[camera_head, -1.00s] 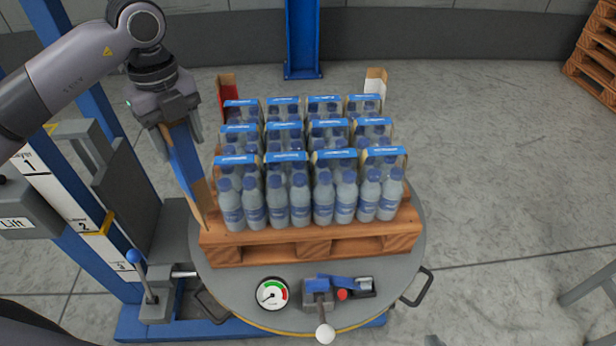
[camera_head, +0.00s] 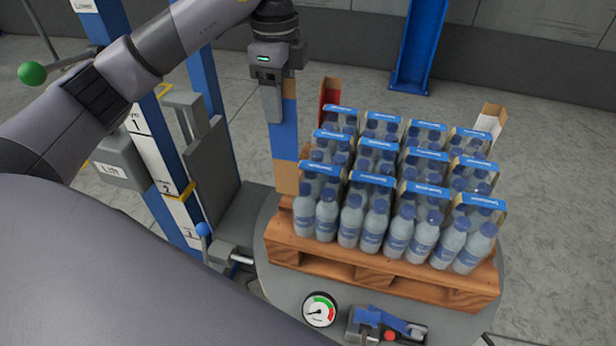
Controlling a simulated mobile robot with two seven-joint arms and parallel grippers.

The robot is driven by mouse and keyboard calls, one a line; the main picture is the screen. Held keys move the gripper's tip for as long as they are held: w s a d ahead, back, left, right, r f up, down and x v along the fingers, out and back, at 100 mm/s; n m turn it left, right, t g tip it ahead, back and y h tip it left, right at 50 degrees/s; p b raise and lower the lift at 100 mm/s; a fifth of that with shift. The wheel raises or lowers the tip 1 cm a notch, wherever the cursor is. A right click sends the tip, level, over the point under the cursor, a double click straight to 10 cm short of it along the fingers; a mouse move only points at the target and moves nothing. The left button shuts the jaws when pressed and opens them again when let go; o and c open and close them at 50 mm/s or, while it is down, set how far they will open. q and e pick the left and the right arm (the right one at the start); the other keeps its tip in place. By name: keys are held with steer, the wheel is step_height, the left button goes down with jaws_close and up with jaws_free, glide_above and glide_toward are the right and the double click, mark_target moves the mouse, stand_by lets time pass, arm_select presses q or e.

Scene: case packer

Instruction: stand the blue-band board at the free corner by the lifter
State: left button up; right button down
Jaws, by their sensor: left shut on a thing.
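The blue-band board (camera_head: 285,130) is a brown corner board with a wide blue band, held upright at the left side of the bottle load. My left gripper (camera_head: 272,100) is shut on its upper part. The board's lower end is by the near-left corner of the wooden pallet (camera_head: 375,272), on the lifter side; I cannot tell whether it touches the pallet or the bottles. The lifter (camera_head: 165,175), with blue posts and a numbered scale, stands to the left. My right gripper is not in view.
Bottle packs (camera_head: 380,190) with blue tops fill the pallet. A red-band board (camera_head: 329,97) and a white-band board (camera_head: 490,118) stand at the far corners. A gauge (camera_head: 319,309) and a blue-handled clamp (camera_head: 385,325) sit at the turntable's front. A blue column (camera_head: 418,45) stands behind.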

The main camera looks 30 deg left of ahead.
arm_select(q)
step_height(320, 180, down, 19)
stand_by(0.4)
steer(key=shift+f, duration=0.1)
steer(key=o, duration=0.9)
steer(key=shift+o, duration=0.2)
